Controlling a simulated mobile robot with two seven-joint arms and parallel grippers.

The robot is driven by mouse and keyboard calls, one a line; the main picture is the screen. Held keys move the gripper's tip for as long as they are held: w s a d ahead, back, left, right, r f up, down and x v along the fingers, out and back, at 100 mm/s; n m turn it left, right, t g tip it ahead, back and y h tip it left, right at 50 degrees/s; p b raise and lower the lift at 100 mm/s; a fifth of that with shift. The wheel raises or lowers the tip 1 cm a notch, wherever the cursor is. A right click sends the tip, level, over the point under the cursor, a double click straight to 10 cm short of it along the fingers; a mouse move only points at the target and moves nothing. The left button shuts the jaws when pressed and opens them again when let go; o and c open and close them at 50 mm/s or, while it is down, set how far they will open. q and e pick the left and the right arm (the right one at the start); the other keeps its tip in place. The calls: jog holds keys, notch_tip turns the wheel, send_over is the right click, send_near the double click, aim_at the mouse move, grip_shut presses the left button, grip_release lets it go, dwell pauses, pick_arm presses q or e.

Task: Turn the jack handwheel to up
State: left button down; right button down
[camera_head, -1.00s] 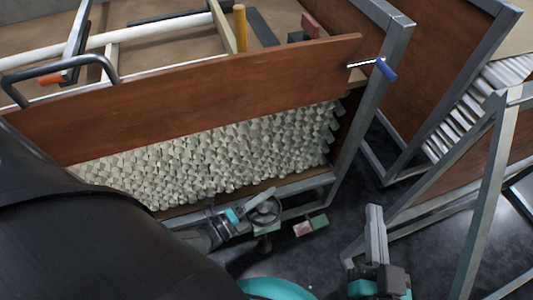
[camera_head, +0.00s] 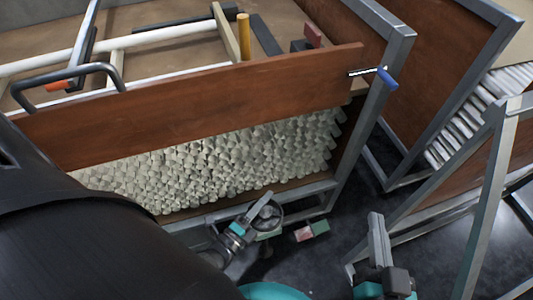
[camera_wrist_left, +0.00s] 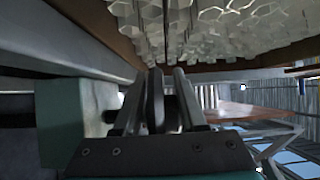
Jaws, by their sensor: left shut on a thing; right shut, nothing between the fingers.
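The jack handwheel (camera_head: 276,221) is a dark round wheel low at the front of the bin frame, partly hidden by my left gripper. My left gripper (camera_head: 262,205) is at the wheel's left side, tilted up to the right. In the left wrist view, its fingers (camera_wrist_left: 158,100) are closed on a dark upright piece that looks like the handwheel rim (camera_wrist_left: 156,98). A green block (camera_wrist_left: 72,122), apparently part of the jack, is left of the fingers. My right gripper (camera_head: 376,240) is shut and empty, low at the right, away from the wheel.
A brown-panelled bin (camera_head: 200,105) with many stacked glass tubes (camera_head: 235,160) stands above the wheel. A red and green piece (camera_head: 312,231) is just right of the wheel. A grey metal frame (camera_head: 485,200) is at the right. Dark floor shows between.

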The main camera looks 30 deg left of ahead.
pick_arm(q)
jog(key=shift+r, duration=0.15)
jog(key=c, duration=0.5)
grip_release()
jog(key=shift+s+a, duration=0.1)
jog(key=shift+s, duration=0.05)
pick_arm(e)
jog(key=shift+s+d, duration=0.1)
